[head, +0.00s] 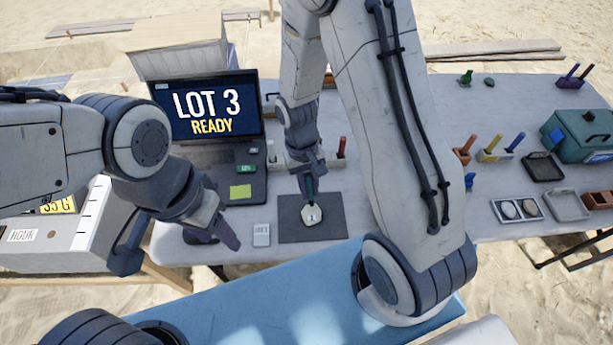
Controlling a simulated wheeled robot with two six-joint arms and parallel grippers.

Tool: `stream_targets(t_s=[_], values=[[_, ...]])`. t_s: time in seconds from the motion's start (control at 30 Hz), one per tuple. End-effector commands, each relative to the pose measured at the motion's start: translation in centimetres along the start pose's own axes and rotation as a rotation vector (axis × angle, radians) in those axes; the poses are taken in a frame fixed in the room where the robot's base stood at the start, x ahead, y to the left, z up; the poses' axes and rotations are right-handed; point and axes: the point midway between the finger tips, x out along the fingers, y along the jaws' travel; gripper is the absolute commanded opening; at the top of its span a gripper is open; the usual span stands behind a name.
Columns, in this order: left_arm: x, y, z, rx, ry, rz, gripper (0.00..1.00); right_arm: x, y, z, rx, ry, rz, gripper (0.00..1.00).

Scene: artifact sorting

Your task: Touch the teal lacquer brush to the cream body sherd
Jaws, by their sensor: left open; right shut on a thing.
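The cream body sherd (315,216) lies on the dark grey mat (290,232) near the middle of the table, with a small dark mark on its face. My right gripper (309,176) points down just behind the sherd and is shut on the teal lacquer brush (309,187). The brush points down to the sherd's back edge; its tip appears to be at or just above the sherd, and I cannot tell if they touch. My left gripper (227,238) is open and empty, left of the mat.
A laptop (215,110) reading "LOT 3 READY" stands behind left. A small lot tag (261,235) lies beside the mat. A holder (340,160) with a red-handled tool stands behind it. Trays (543,167), tools and a teal box (580,138) fill the right side.

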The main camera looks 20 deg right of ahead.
Motion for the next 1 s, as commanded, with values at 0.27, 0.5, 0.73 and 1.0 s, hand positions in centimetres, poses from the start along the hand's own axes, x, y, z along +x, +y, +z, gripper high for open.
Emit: stream_targets(t_s=[0.27, 0.5, 0.73, 1.0], values=[[2.1, -0.1, 0.1, 0.0, 0.0, 0.0, 0.5, 2.2, 0.0, -0.4, 0.002, 0.0, -0.001, 0.0], [4.3, -0.3, 0.2, 0.0, 0.0, 0.0, 0.5, 4.5, -0.1, -0.9, 0.003, 0.001, -0.001, 0.0], [5.3, -0.4, 0.3, 0.0, 0.0, 0.0, 0.5, 5.6, -0.1, -1.1, 0.003, 0.001, -0.001, 0.0], [5.2, -0.4, 0.3, 0.0, 0.0, 0.0, 0.5, 5.5, -0.1, -1.1, 0.003, 0.001, -0.001, 0.0]])
